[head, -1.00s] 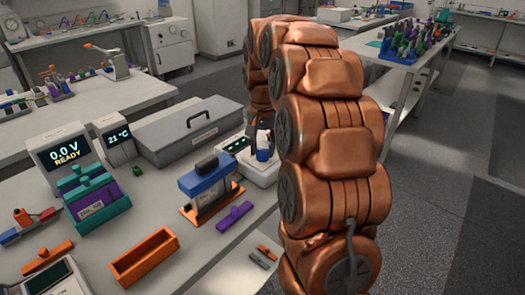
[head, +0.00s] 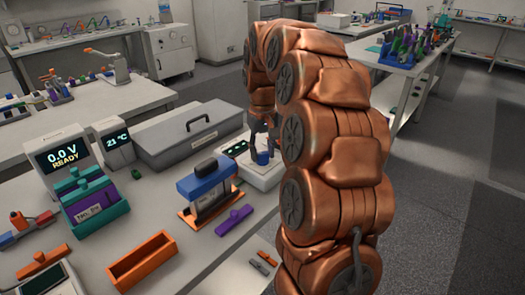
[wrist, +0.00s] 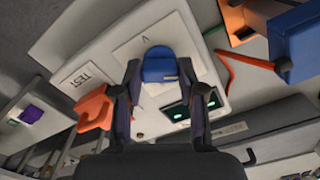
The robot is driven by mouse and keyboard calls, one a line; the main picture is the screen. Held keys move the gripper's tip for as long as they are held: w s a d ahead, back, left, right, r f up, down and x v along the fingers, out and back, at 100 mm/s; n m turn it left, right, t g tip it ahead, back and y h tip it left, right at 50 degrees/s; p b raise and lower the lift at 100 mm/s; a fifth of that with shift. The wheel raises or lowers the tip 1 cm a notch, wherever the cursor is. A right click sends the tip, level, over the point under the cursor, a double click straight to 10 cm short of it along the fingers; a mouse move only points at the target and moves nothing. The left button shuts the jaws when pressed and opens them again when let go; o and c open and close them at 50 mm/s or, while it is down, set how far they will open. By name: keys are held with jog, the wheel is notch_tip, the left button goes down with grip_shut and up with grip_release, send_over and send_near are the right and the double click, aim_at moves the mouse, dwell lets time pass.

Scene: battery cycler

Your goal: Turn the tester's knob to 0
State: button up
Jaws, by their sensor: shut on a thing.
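The tester (wrist: 205,70) is a pale box with a blue knob (wrist: 160,66) on a light plate. A dark mark shows on the plate beyond the knob, and a small green-lit dark panel (wrist: 176,112) sits on the near side. My gripper (wrist: 164,88) has one finger on each side of the knob and is shut on it. In the head view, the knob (head: 262,158) shows low between the fingers, on the tester (head: 262,177). The knob's pointer and the 0 mark cannot be made out.

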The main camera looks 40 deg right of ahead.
aim_at(263, 153)
dwell(0.3)
jog(key=o, duration=1.1)
jog(key=shift+o, duration=0.2)
jog(key=shift+r, duration=0.1)
notch_tip(263, 153, up, 12)
dwell(0.6)
